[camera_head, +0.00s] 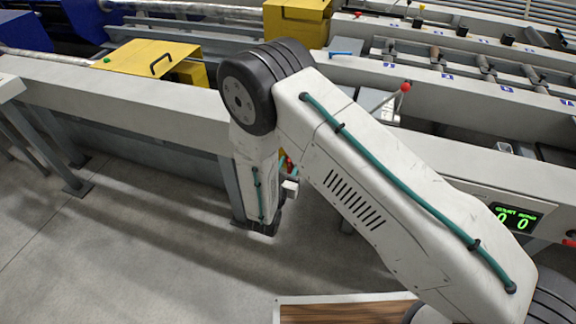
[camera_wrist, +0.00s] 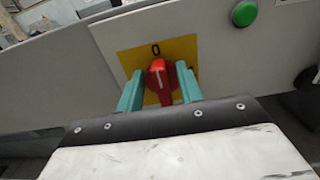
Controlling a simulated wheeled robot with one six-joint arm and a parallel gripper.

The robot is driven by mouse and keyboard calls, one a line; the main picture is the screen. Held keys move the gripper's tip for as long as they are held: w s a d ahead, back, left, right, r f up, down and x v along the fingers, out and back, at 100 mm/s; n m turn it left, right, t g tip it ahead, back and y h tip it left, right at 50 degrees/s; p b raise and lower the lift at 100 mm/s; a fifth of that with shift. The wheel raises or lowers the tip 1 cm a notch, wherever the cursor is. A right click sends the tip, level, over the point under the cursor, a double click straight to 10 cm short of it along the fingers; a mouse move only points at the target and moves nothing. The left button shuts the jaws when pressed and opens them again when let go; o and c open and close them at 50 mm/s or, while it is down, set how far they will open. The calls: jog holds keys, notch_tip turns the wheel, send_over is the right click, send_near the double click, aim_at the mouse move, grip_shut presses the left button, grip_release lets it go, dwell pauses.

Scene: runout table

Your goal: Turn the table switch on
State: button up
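The table switch is a red rotary knob (camera_wrist: 158,82) on a yellow plate (camera_wrist: 184,48) marked "0" above it. The knob's white line points up towards the 0. My gripper (camera_wrist: 158,72) has its two teal fingers on either side of the knob, with narrow gaps showing between fingers and knob. The fingers look open around it; their depth along the knob is hard to judge. In the head view the arm hides most of the switch, and only bits of red and yellow show beside the wrist.
A green button (camera_wrist: 244,13) sits on the panel to the upper right of the switch. In the head view, a lever with a red ball (camera_head: 406,87) and a green-lit display (camera_head: 516,218) are to the right. A yellow cover (camera_head: 145,60) lies at the back left.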

grip_shut()
jog(key=m, duration=0.4)
jog(key=shift+s+d+f+m, duration=0.1)
jog(key=shift+s+d+m, duration=0.05)
jog(key=shift+d+m, duration=0.25)
jog(key=shift+s+d+f+m, duration=0.15)
jog(key=shift+f+m, duration=0.15)
jog(key=shift+m, duration=1.9)
jog(key=shift+d+f+m, duration=0.1)
jog(key=shift+f+m, duration=0.15)
jog(key=shift+m, duration=1.95)
jog(key=shift+s+d+f+m, duration=0.15)
jog(key=shift+f+m, duration=0.15)
jog(key=shift+m, duration=1.9)
jog(key=shift+w, duration=0.1)
